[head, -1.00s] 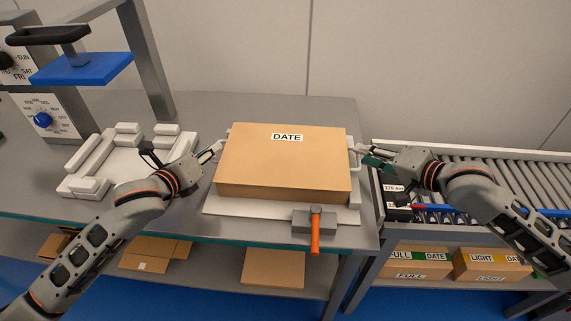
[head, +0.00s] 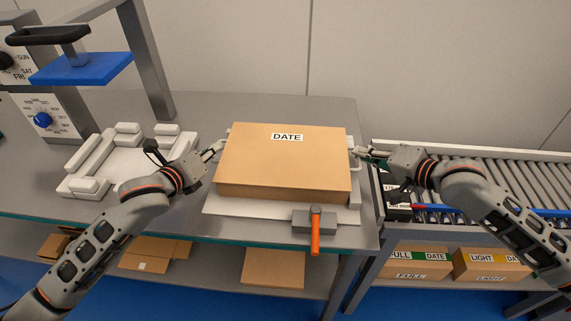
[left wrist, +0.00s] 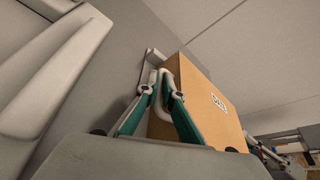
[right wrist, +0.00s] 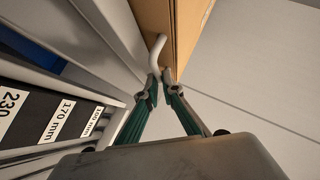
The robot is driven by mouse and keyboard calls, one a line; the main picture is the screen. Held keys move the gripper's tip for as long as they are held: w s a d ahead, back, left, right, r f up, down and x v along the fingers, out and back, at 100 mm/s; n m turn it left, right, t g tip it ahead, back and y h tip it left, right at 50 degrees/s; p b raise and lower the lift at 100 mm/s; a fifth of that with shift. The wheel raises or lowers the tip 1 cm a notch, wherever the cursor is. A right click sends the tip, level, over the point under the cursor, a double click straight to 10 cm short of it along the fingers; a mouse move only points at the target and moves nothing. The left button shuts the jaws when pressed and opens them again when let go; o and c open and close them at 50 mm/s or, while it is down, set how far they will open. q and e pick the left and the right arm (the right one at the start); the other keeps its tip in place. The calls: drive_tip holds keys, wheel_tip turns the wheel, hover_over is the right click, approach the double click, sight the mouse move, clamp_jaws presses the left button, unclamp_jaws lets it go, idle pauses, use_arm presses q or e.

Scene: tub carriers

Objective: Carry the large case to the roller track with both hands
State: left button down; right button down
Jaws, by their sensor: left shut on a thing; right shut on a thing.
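The large case (head: 283,165) is a brown cardboard-coloured box with a DATE label on top. It rests on a light plate (head: 270,208) on the grey table, with a pale handle on each side. My left gripper (head: 217,149) is shut on the handle at its left side; that handle (left wrist: 165,80) shows between the fingers in the left wrist view. My right gripper (head: 358,153) is shut on the right handle, which also shows in the right wrist view (right wrist: 157,50). The roller track (head: 480,180) lies to the right of the table.
A grey clamp with an orange lever (head: 315,230) sits at the plate's front edge. A white fixture (head: 110,165) and a stand with a blue plate (head: 82,68) are at left. Labelled boxes (head: 415,265) lie below the track. A wall is behind.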

use_arm(q)
drive_tip(key=shift+w+r+p, duration=0.1)
drive_tip(key=shift+r+p, duration=2.4)
drive_tip(key=shift+r, duration=0.2)
drive_tip(key=shift+a, duration=0.1)
